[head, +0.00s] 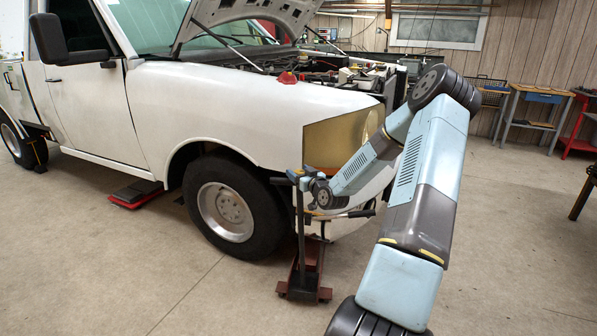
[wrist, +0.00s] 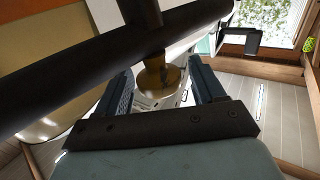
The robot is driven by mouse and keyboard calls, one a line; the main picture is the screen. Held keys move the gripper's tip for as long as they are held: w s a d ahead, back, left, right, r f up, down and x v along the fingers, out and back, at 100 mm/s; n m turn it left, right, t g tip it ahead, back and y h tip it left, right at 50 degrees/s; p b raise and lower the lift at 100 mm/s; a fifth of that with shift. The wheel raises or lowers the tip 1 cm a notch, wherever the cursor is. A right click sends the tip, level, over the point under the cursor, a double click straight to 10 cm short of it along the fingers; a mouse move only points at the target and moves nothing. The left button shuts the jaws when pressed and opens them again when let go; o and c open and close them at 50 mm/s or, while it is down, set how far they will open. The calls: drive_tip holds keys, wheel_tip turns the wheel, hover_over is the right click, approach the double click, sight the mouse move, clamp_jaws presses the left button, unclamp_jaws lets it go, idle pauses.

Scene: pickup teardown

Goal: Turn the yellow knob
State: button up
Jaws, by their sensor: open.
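The yellow knob (wrist: 162,77) shows in the wrist view as a dull brass-yellow round piece on a dark vertical rod. It sits between the two fingers of my gripper (wrist: 158,70), which are open on either side of it. I cannot tell whether either finger touches it. A thick dark bar (wrist: 70,75) crosses in front of the rod, close to the camera. In the head view my gripper (head: 297,174) is at the upright post of a red floor jack (head: 304,275), by the pickup's front corner. The knob cannot be made out there.
The white pickup (head: 240,110) stands with its hood raised, close behind my gripper. Its front wheel (head: 228,212) is just left of the jack. A red-and-black object (head: 136,194) lies farther left. A workbench (head: 537,100) is at the back right. The floor at front left is clear.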

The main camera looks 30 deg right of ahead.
drive_tip(key=shift+w, duration=1.05)
drive_tip(key=shift+c, duration=0.3)
drive_tip(key=c, duration=0.9)
drive_tip(key=shift+d, duration=0.2)
drive_tip(key=shift+c, duration=0.2)
drive_tip(key=shift+a, duration=0.1)
